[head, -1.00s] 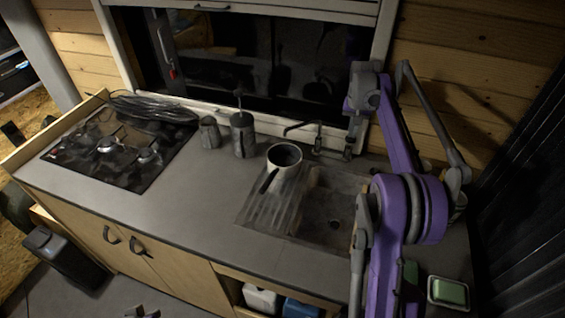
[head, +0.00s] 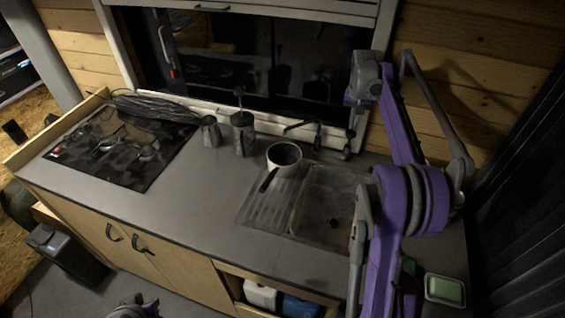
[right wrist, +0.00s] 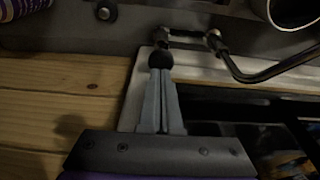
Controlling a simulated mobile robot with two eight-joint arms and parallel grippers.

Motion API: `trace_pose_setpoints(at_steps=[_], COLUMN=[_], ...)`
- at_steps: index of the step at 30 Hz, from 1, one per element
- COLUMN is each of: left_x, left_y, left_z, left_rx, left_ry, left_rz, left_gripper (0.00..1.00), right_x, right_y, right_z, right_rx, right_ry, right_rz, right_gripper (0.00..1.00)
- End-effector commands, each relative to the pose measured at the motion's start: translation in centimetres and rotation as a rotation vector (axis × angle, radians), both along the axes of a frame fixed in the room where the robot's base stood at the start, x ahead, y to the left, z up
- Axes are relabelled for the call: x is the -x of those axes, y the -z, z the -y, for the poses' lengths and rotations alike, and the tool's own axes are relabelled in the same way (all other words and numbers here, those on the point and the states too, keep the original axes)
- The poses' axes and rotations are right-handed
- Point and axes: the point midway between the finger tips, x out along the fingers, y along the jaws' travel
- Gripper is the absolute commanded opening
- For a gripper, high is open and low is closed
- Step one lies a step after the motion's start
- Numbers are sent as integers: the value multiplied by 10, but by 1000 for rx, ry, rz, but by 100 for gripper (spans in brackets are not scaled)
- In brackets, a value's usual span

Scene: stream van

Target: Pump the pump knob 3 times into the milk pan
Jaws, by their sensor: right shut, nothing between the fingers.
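Part of my left arm shows at the bottom edge, jaws unclear.
A grey canister (head: 210,132) stands left of the pump. The tap (head: 300,126) lies between the pump and my right gripper, behind the sink basin (head: 325,210). A hob (head: 120,145) with coiled cable is at left. The front counter is clear. A green sponge dish (head: 445,290) is at lower right.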

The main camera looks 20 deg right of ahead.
Motion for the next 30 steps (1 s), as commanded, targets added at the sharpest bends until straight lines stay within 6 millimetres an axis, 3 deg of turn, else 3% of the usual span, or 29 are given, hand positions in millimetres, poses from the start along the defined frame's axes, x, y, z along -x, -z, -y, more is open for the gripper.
trace_pose_setpoints(at_steps=[5, 12, 24, 30], left_x=[-1, -11, -12, -12], left_y=[-1, -18, -19, -19], left_z=[0, 0, 0, 0], left_rx=[0, 0, 0, 0], left_ry=[0, 0, 0, 0], left_rz=[1, 22, 23, 23], left_gripper=[0, 0, 0, 0], right_x=[0, -2, 0, 0], right_y=[-2, -27, -58, -60], right_z=[0, 0, 0, 0], right_rx=[0, -1, 0, 0], right_ry=[0, 0, 0, 0], right_rz=[1, 6, 0, 0], right_gripper=[0, 0, 0, 0])
